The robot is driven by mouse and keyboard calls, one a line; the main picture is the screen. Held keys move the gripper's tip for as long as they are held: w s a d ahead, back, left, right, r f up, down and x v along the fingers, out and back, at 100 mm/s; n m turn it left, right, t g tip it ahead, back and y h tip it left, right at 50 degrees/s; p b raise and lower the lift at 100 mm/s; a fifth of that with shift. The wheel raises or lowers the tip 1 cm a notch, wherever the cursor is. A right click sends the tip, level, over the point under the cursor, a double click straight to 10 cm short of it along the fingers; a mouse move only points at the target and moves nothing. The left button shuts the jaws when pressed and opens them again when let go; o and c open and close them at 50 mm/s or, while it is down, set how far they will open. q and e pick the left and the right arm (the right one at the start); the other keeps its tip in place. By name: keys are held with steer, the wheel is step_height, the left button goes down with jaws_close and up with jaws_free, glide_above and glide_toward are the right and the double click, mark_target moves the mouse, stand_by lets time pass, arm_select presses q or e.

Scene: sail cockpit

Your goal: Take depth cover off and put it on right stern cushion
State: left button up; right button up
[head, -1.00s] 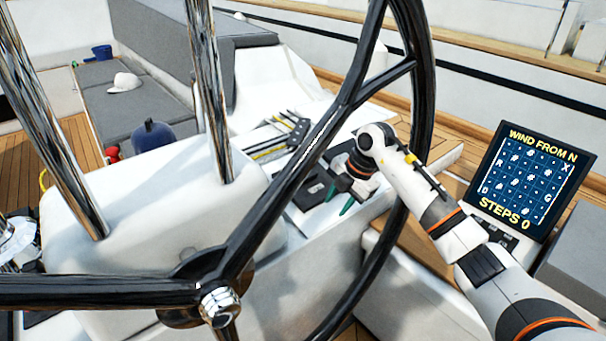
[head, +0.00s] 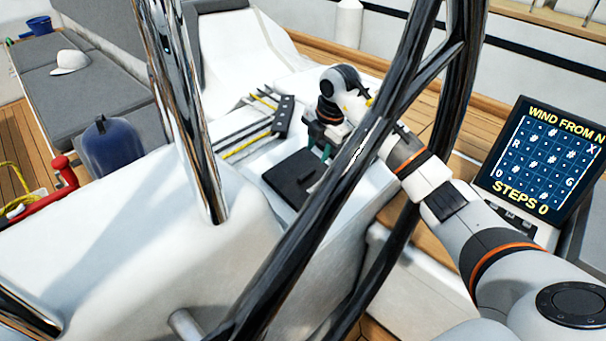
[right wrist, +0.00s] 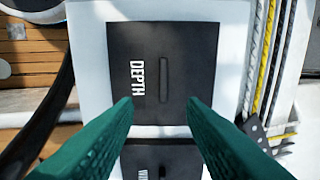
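The depth cover (right wrist: 147,55) is a dark square plate with a raised bar and the word DEPTH. It lies flat on the white console and also shows in the head view (head: 283,183). My right gripper (right wrist: 159,104) is open and empty above it, its green fingers apart on either side of the bar's line. In the head view the right gripper (head: 319,150) is over the cover's far right side. A second dark cover (right wrist: 160,160), its lettering partly cut off, sits beside it. My left gripper is not in view. I cannot tell which cushion is the right stern one.
The black steering wheel (head: 300,225) crosses in front of my right arm. Steel posts (head: 185,120) rise from the console. Ropes and a black clutch (head: 284,116) lie beside the covers. A grey cushion (head: 40,85) with a white cap (head: 70,62) is at left. A display (head: 545,155) stands right.

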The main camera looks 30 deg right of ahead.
glide_above(307, 173)
steer(key=s+d, duration=0.1)
steer(key=f, duration=0.4)
steer(key=shift+s+d+f, duration=0.15)
steer(key=shift+s+d, duration=0.05)
steer(key=x, duration=0.2)
steer(key=a+x, duration=0.1)
steer(key=x, duration=0.1)
steer(key=shift+f+p, duration=0.1)
steer(key=shift+p, duration=0.2)
steer(key=shift+w+f, duration=0.2)
steer(key=shift+f, duration=0.2)
jaws_close()
